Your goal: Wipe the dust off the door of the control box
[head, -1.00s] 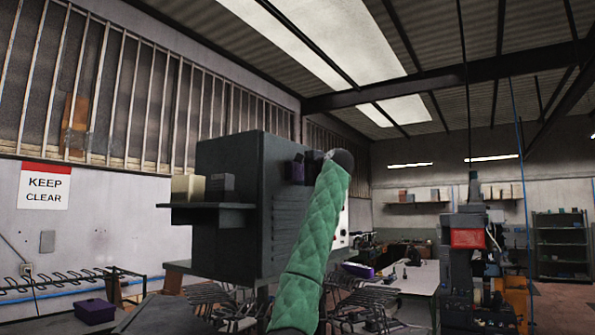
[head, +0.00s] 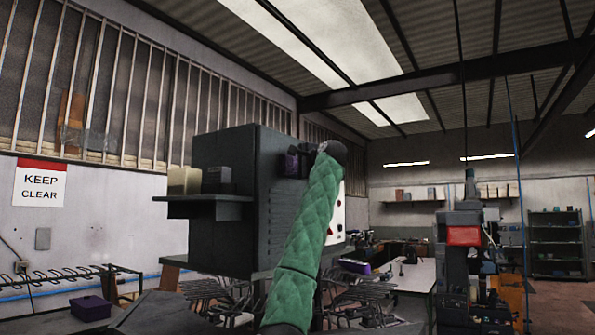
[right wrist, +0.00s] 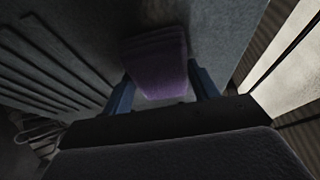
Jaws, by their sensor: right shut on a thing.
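The control box (head: 222,150) is a dark grey cabinet left of centre in the head view. Its door (head: 268,205), with horizontal slats, faces right and is partly hidden by my green-sleeved right arm. The door also fills much of the right wrist view (right wrist: 60,65). My right gripper (head: 303,160) is at the upper part of the door. It is shut on a purple pad (right wrist: 155,62), which lies between its two blue fingers, at or very close to the grey door face. I cannot make out contact or dust clearly. My left gripper is not in view.
A shelf (head: 205,198) on the box's left side carries a cream block (head: 184,181) and a dark block (head: 217,180). A purple bin (head: 91,309) stands low left. Wire racks and a white-topped table (head: 412,277) stand behind and right.

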